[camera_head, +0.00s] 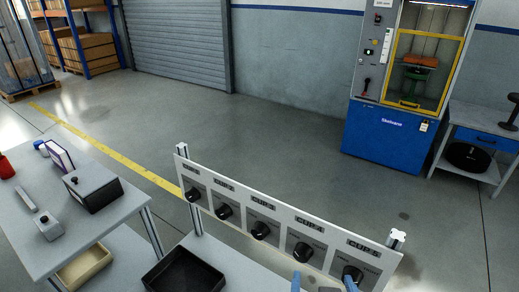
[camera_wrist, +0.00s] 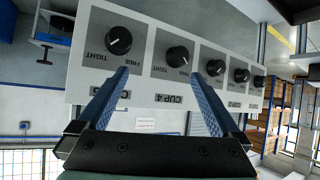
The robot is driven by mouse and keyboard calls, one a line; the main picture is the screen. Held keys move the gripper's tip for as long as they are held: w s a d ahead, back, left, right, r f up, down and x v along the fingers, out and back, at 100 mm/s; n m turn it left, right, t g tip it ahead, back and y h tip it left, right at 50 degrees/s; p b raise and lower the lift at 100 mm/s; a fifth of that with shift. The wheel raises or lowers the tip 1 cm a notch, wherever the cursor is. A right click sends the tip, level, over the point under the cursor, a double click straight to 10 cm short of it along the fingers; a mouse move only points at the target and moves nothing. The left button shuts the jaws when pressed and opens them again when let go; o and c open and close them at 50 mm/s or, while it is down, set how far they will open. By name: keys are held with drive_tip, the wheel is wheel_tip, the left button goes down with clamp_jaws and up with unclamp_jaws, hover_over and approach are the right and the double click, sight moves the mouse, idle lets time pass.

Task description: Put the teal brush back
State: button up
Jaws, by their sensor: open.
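I cannot make out a teal brush in either view. My gripper (camera_head: 322,283) is at the bottom edge of the head view, in front of the right part of a white knob panel (camera_head: 275,228). In the wrist view my gripper (camera_wrist: 160,78) is open, with two blue ribbed fingers apart and nothing between them. The panel (camera_wrist: 148,60) appears upside down beyond the fingers, with several black knobs marked TIGHT and FREE. The knob over the CUP 4 label (camera_wrist: 178,56) is near the right fingertip. Whether the fingers touch the panel cannot be told.
A black tray (camera_head: 165,275) lies below the panel's left end. A grey table (camera_head: 105,222) at left holds a dark box (camera_head: 100,190), a purple-white box (camera_head: 58,157) and a red cup (camera_head: 6,168). A blue machine (camera_head: 385,137) stands at back right. Open floor lies between.

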drive_tip(key=w+a+r+t, duration=0.2)
drive_tip(key=w+r+t, duration=0.1)
drive_tip(key=r, duration=0.6)
drive_tip(key=w+a+r+t, duration=0.1)
drive_tip(key=w+r+t, duration=0.15)
drive_tip(key=r, duration=0.65)
drive_tip(key=s+a+r+t, duration=0.3)
drive_tip(key=r, duration=0.7)
drive_tip(key=s+a+r+n+t+y, duration=0.1)
drive_tip(key=s+a+r+t, duration=0.1)
drive_tip(key=r, duration=0.8)
drive_tip(key=s+a+r+t+y, duration=0.1)
drive_tip(key=s+a+r+t, duration=0.2)
drive_tip(key=r, duration=0.7)
drive_tip(key=shift+s+a+n+t, duration=0.3)
drive_tip(key=shift+s+t, duration=0.8)
drive_tip(key=shift+t, duration=0.15)
